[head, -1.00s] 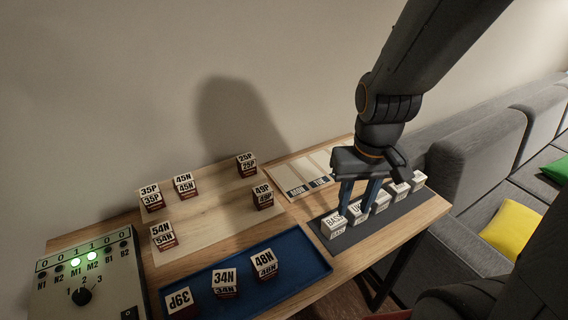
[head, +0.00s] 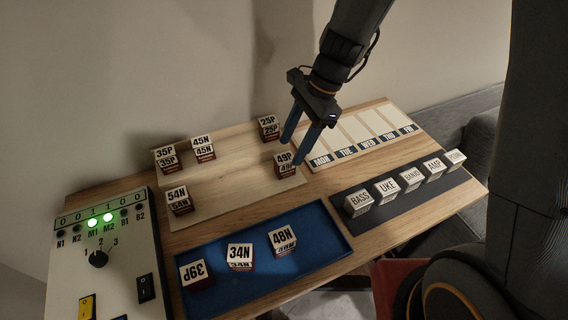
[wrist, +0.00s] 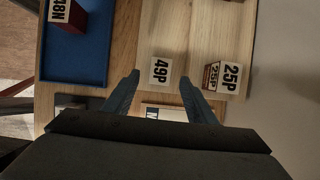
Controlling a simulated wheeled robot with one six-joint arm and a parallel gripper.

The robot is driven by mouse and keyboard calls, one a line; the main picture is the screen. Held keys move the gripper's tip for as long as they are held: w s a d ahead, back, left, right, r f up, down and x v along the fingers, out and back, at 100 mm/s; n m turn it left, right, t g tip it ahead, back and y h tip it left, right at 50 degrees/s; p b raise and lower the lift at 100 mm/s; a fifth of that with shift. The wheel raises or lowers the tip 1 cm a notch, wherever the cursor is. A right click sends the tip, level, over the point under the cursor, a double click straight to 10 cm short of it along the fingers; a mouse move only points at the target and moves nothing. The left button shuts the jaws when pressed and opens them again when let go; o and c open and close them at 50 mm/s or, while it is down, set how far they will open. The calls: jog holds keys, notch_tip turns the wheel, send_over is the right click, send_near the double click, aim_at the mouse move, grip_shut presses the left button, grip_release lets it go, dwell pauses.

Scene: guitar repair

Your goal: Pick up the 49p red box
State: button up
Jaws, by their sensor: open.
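The 49P box (head: 286,168) has a white label top and dark red sides. It stands at the right edge of the pale wooden board (head: 230,172) in the head view. In the wrist view its label (wrist: 160,71) lies just ahead of the fingertips, between their lines. My gripper (head: 298,150) is open and empty, with its blue fingers pointing down beside and above the 49P box. In the wrist view both fingertips (wrist: 158,77) show spread apart. I cannot tell the exact height gap between fingers and box.
The 25P box (head: 268,127) stands close behind. Boxes 35P, 45N and 54N are farther left on the board. A blue tray (head: 336,244) holds 39P, 34N and 48N. A weekday card (head: 352,137) and a dark strip of white labelled blocks (head: 452,181) lie right.

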aim_at(287, 156)
jog(key=shift+p+x, duration=0.6)
jog(key=shift+x, duration=2.8)
jog(key=shift+d, duration=0.1)
jog(key=shift+c, duration=0.3)
jog(key=c, duration=1.2)
jog(key=shift+w+r, duration=0.1)
jog(key=shift+r, duration=0.05)
